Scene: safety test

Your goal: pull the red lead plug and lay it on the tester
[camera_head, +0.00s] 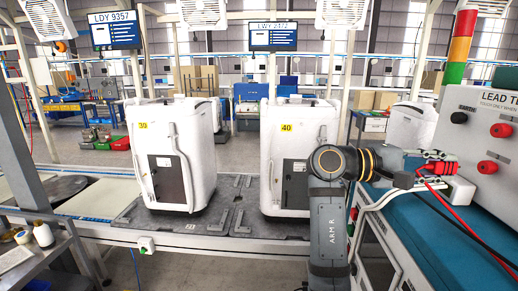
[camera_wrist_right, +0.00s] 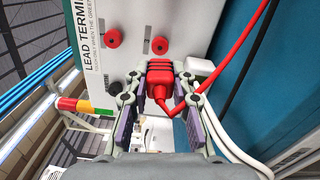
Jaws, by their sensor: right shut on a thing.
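The red lead plug (camera_head: 440,168) is between the fingers of my right gripper (camera_head: 438,166). The right wrist view shows its red ribbed body (camera_wrist_right: 160,82) clamped between both fingers (camera_wrist_right: 158,92). A red cable (camera_head: 452,208) runs from it down to the right. The tester (camera_head: 482,100) is the pale box with a "LEAD TE..." label at the right, partly cut off. Its two red sockets (camera_head: 501,130) (camera_head: 487,167) look bare, and the plug is apart from them. A black socket (camera_head: 458,117) is near its left edge. My left gripper is out of view.
The tester stands on a blue bench (camera_head: 425,235). A white block (camera_head: 460,190) is just below the plug. Two white appliances (camera_head: 180,150) (camera_head: 283,200) stand on the conveyor at the left. A red-yellow-green signal light (camera_head: 460,45) rises beside the tester.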

